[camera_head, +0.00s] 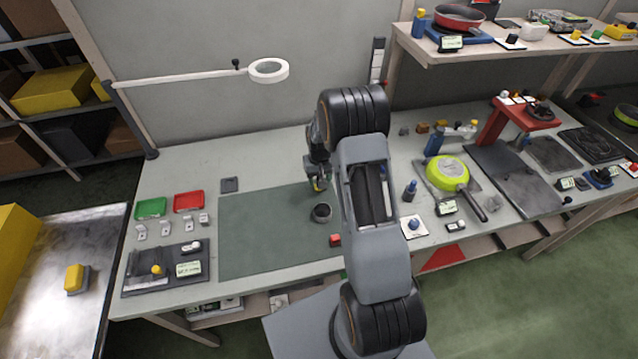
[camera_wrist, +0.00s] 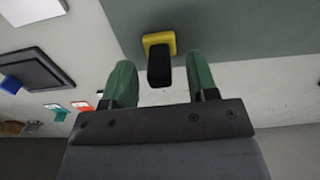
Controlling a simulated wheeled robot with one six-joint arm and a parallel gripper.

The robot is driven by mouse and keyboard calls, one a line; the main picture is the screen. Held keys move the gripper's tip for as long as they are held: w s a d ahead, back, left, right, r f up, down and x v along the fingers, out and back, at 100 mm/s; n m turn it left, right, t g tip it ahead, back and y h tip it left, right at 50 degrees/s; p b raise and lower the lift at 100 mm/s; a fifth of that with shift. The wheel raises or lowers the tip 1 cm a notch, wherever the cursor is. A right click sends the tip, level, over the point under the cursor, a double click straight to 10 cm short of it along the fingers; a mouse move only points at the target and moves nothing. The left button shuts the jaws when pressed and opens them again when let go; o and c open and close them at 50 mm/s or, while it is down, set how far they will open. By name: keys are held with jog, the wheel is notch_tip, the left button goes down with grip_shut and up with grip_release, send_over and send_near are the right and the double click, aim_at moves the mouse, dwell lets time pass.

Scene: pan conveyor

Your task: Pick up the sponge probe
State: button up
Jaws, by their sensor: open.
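The sponge probe, a yellow square pad with a black handle (camera_wrist: 159,66), shows in the wrist view near the edge of the dark green mat. Its handle points toward my gripper (camera_wrist: 161,82). My gripper is open, with one green finger on each side of the handle's line and clear gaps on both sides. I cannot tell how far the handle reaches between the fingers. In the head view my gripper (camera_head: 317,181) is over the back right part of the mat, with a bit of yellow at its tip; my arm hides much of this area.
A dark round cup (camera_head: 321,212) and a red block (camera_head: 335,240) are on the mat (camera_head: 262,235) near my arm. A green tray (camera_head: 151,208) and a red tray (camera_head: 188,201) lie left. A green pan (camera_head: 447,173) stands right. The mat's left part is clear.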

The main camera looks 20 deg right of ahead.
jog(key=shift+c, duration=0.5)
jog(key=c, duration=0.9)
jog(key=shift+r, duration=0.15)
